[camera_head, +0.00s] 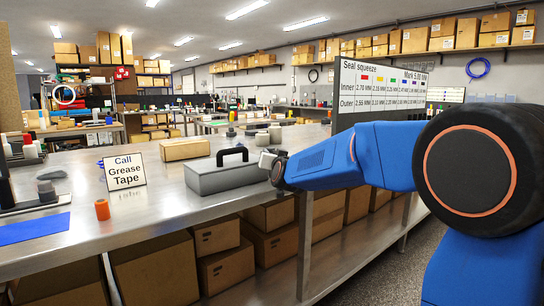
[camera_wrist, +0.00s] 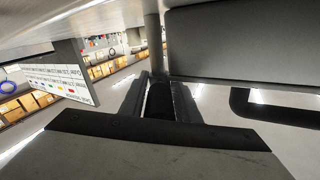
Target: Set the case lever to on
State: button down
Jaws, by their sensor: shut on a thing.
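A grey case (camera_head: 225,181) with a black carry handle (camera_head: 232,149) stands on the metal bench. In the wrist view the case (camera_wrist: 240,45) fills the upper right, and its handle (camera_wrist: 252,110) shows at the right edge. My gripper (camera_head: 268,160) is at the right end of the case. In the wrist view my gripper (camera_wrist: 158,95) has its fingers closed around a dark piece, which appears to be the case lever (camera_wrist: 160,102). Most of the lever is hidden by the fingers, and its on or off position cannot be read.
A cardboard box (camera_head: 185,149), a sign (camera_head: 125,171) and an orange roll (camera_head: 102,210) stand left of the case. Grey cylinders (camera_head: 275,133) stand behind it. A white chart board (camera_head: 382,88) rises at the right. Boxes (camera_head: 219,235) fill the shelf below the bench.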

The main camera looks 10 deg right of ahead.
jog(key=shift+w+a+m+g+h, duration=0.1)
jog(key=shift+a+m+g+h, duration=0.15)
jog(key=shift+m+h, duration=0.95)
jog(key=shift+a+m+g+h, duration=0.25)
jog(key=shift+m+h, duration=0.45)
jog(key=shift+h, duration=1)
jog(key=c, duration=1.5)
grip_release()
jog(key=shift+o, duration=0.2)
jog(key=v, duration=1.7)
jog(key=shift+a, duration=0.1)
